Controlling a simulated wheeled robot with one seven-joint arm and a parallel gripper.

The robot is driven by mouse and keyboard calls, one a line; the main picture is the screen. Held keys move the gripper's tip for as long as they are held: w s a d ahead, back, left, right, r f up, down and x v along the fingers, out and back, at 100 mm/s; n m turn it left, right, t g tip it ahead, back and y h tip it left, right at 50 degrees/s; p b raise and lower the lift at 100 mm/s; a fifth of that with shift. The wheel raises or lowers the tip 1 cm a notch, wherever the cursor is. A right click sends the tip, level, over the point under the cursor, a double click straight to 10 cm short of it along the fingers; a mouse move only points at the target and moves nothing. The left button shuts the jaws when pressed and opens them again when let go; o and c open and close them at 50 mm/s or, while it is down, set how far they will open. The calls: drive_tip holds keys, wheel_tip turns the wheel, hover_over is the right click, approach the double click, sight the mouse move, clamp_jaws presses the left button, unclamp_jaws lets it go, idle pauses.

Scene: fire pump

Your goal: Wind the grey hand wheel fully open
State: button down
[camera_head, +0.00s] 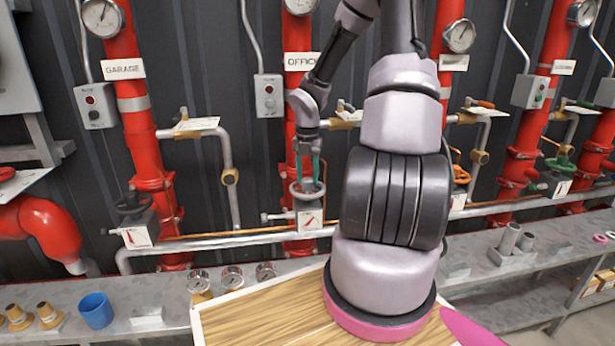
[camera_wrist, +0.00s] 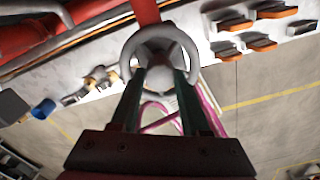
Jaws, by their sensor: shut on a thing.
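The grey hand wheel (camera_head: 294,197) sits on the valve of the red pipe under the OFFICE sign, in the head view. In the wrist view the pale ring of the wheel (camera_wrist: 129,57) fills the upper middle. My gripper (camera_head: 308,184) points down onto the wheel from above. In the wrist view the two dark green fingers of my gripper (camera_wrist: 161,82) reach inside the ring, one on each side of the hub. They are shut on the wheel, though the exact contact is partly hidden.
A black hand wheel (camera_head: 132,203) stands to the left, an orange one (camera_head: 461,174) and a green one (camera_head: 560,163) to the right. Red pipes and a horizontal grey pipe (camera_head: 220,241) surround the valve. Gauges and a blue cup (camera_head: 96,310) stand on the shelf below.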

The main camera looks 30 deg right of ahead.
drive_tip(key=n, duration=0.8)
drive_tip(key=c, duration=0.5)
unclamp_jaws()
